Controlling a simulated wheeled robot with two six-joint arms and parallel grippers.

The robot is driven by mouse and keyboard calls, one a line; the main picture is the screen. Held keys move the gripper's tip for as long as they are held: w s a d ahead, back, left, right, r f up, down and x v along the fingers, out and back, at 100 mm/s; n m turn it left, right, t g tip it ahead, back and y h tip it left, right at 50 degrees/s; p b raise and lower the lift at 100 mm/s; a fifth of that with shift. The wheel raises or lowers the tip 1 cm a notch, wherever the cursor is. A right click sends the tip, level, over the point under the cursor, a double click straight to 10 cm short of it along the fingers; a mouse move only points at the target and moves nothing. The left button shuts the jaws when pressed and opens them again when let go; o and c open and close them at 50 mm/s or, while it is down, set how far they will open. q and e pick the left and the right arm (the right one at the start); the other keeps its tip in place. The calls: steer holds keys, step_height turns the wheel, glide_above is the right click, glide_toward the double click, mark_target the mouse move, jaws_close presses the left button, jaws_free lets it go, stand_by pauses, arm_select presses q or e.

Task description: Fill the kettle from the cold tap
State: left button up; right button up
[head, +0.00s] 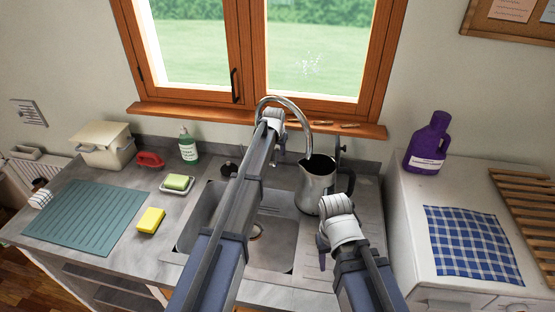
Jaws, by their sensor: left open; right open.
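The steel kettle (316,187), an open-topped jug with a dark handle on its right, stands upright at the right side of the sink (197,222). The chrome tap's curved spout (300,108) ends just above its mouth; I cannot see any water running. A dark knob (229,169) sits behind the sink at left, and a small upright lever (339,148) shows behind the kettle. My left gripper (275,118) is open by the tap's arch, its fingers mostly hidden by my arm. My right gripper (323,246) is open and low, in front of the kettle and apart from it.
Left of the sink are a yellow sponge (150,220), a soap dish (176,184), a green bottle (187,146), a red brush (150,159) and a teal mat (80,217). A purple jug (427,144) and checked cloth (470,242) are on the right unit.

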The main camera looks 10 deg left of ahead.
arm_select(q)
steer(key=b+x, duration=0.4)
steer(key=x, duration=0.1)
steer(key=shift+f, duration=0.15)
arm_select(e)
step_height(320, 180, down, 5)
steer(key=shift+r, duration=0.1)
arm_select(q)
jaws_close()
stand_by(0.9)
